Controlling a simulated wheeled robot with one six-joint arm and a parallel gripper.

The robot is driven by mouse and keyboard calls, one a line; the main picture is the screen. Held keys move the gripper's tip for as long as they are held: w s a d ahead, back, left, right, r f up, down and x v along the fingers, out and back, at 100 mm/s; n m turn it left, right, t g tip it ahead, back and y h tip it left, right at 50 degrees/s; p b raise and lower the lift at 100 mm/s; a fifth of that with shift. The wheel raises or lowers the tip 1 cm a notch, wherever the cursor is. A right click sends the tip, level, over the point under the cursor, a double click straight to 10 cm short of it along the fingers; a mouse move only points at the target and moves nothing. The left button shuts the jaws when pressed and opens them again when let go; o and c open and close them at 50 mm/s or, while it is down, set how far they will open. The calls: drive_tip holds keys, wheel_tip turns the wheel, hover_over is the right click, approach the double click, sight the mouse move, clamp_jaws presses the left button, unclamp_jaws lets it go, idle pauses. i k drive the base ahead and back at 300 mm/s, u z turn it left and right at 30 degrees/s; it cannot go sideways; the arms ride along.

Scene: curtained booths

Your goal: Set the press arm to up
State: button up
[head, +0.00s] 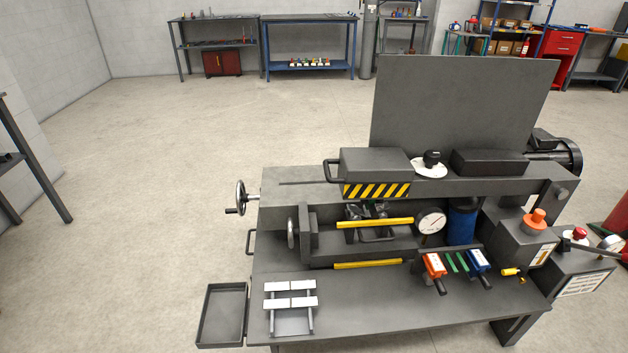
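A dark grey bench machine stands in front of me in the head view. A long grey beam (480,178) runs nearly level across its top, with a bracket at the right end. A block with yellow-black stripes (375,190) and a black side handle (333,171) sits on the beam's left part. No part is clearly marked as the press arm; this beam may be it, but I cannot tell. Below it are yellow bars (374,223), a dial gauge (430,221) and a blue cylinder (462,219). My gripper is not in view.
Orange (435,264) and blue (479,261) levers sit at the front right of the bench. A handwheel (240,197) and an open tray (222,314) stick out left. A tall grey panel (465,105) stands behind. The floor to the left is clear; workbenches (310,64) line the back wall.

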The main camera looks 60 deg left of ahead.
sight(381, 174)
drive_tip(key=u, duration=2.05)
drive_tip(key=i, duration=0.5)
drive_tip(key=k, duration=0.5)
drive_tip(key=u, duration=1.5)
drive_tip(key=i, duration=1.2)
drive_tip(key=z, duration=2.15)
